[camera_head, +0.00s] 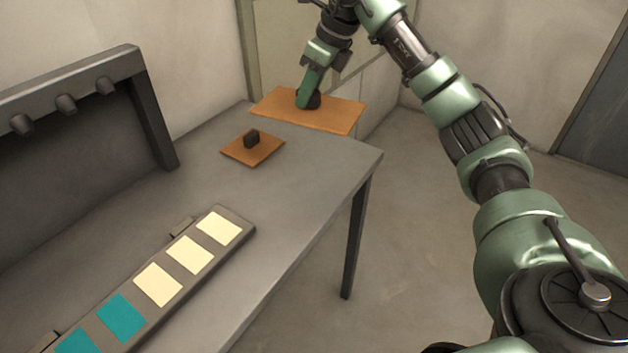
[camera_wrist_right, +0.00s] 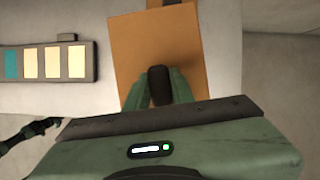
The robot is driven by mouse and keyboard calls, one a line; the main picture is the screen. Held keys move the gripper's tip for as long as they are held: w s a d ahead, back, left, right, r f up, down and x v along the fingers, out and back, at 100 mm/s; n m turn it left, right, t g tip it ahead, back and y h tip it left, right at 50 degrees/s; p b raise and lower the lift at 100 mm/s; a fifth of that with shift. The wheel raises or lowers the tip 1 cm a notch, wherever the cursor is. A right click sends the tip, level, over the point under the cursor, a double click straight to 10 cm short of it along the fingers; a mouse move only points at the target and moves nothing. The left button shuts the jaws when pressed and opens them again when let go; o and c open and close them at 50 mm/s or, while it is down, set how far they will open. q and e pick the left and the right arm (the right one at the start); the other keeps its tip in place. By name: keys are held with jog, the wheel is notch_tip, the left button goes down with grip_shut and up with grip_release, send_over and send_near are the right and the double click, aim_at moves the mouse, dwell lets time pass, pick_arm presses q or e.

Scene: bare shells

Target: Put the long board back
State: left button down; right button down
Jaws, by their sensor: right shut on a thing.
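The long board (camera_head: 340,112) is a flat orange-brown rectangle at the far right corner of the grey table, in the head view. My right gripper (camera_head: 308,98) is shut on its dark knob, seen from above in the right wrist view (camera_wrist_right: 160,84). The long board also fills the middle of the wrist view (camera_wrist_right: 150,35). I cannot tell whether it touches the table or is held just above it. A smaller square orange board (camera_head: 240,150) with a dark knob (camera_head: 252,138) lies on the table in front of it. My left gripper is not in view.
The grey table (camera_head: 300,185) has a dark rack (camera_head: 70,95) with several pegs at the back left. A grey strip (camera_head: 243,233) with cream and teal squares lies along the front edge. The tabletop between strip and small board is clear.

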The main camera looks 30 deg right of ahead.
jog(key=shift+w+d+m, duration=0.15)
jog(key=shift+d+m, duration=0.45)
jog(key=shift+m, duration=0.1)
jog(key=shift+d+f+h, duration=0.15)
jog(key=shift+d+h, duration=0.1)
jog(key=shift+h, duration=0.05)
jog(key=shift+m, duration=0.3)
notch_tip(320, 180, down, 15)
jog(key=shift+f+p, duration=0.2)
jog(key=shift+p, duration=0.3)
notch_tip(320, 180, down, 4)
jog(key=shift+r, duration=0.15)
jog(key=shift+f, duration=0.25)
jog(key=c, duration=1.2)
grip_release()
jog(key=shift+r, duration=0.1)
jog(key=shift+r, duration=0.1)
